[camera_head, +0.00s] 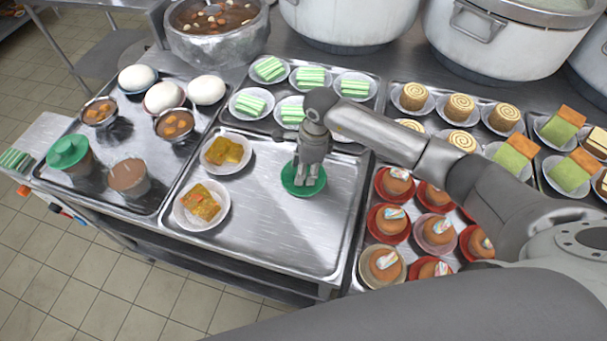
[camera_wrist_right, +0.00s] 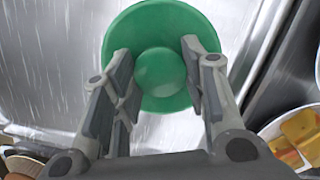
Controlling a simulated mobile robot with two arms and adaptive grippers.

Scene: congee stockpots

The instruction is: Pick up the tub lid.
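The green tub lid (camera_head: 303,178) lies on the bare front part of the middle metal tray, with its round knob facing up. My right gripper (camera_head: 306,178) is directly above it, pointing down. In the right wrist view the lid (camera_wrist_right: 160,25) shows with its domed knob (camera_wrist_right: 160,71) between the two open fingers (camera_wrist_right: 160,75); I cannot tell whether they touch it. A lidless tub (camera_head: 128,180) with brownish contents stands on the left tray. Beside it, another tub (camera_head: 75,172) wears a similar green lid (camera_head: 68,150). My left gripper is not in view.
Two plates of yellow-brown food (camera_head: 203,205) sit left of the lid. Green-striped pastries (camera_head: 268,69) are behind it, and cakes on red saucers (camera_head: 388,222) fill the right tray. The middle tray's front (camera_head: 270,245) is clear. Large pots (camera_head: 350,20) stand behind.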

